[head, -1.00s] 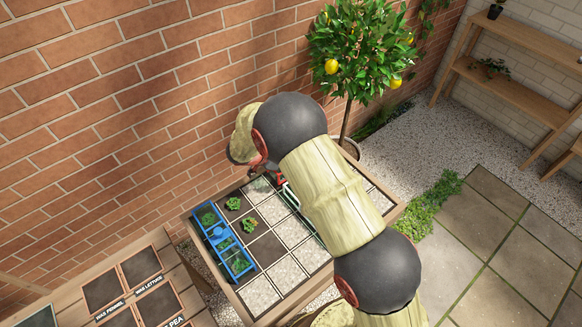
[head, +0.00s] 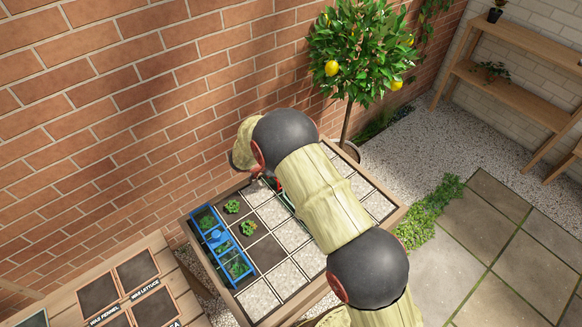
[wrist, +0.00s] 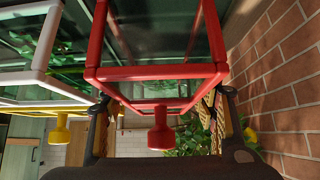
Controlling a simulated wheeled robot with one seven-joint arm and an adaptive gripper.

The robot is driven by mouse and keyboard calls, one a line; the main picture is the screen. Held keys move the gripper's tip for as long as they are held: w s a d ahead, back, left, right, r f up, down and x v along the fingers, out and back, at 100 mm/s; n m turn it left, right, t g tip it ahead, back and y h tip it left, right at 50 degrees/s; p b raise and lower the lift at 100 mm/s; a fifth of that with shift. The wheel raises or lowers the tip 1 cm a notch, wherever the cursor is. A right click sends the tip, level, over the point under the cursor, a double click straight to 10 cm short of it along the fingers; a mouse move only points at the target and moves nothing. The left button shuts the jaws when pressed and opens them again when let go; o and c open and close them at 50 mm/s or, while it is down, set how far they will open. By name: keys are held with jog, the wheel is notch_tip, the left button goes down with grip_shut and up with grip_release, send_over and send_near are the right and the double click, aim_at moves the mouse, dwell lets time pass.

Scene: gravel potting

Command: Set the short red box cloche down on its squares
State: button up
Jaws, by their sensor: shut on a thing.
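The red box cloche (wrist: 160,74) has a red frame, dark glass sides and a red knob (wrist: 160,132), and it fills the middle of the wrist view. My gripper (wrist: 160,104) has a finger on each side of it and is shut on it. In the head view my arm hides nearly all of the cloche, with only a small red part (head: 281,184) showing over the far part of the squared bed (head: 298,298). The squares under it are hidden, and I cannot tell whether its base touches them.
A blue cloche (head: 215,236) stands along the bed's left side, with small plants (head: 248,228) beside it. In the wrist view a white frame (wrist: 40,77) and a yellow knob (wrist: 60,131) are close on the left. The brick wall (wrist: 285,90) is on the right. Near gravel squares (head: 258,297) are bare.

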jog(key=o, duration=1)
jog(key=shift+r, duration=0.1)
jog(key=shift+s+a+r, duration=0.1)
jog(key=shift+a+r, duration=0.1)
jog(key=shift+r, duration=0.1)
jog(key=p+v, duration=0.3)
jog(key=v, duration=0.8)
jog(key=shift+s+a+r, duration=0.1)
jog(key=shift+a, duration=0.05)
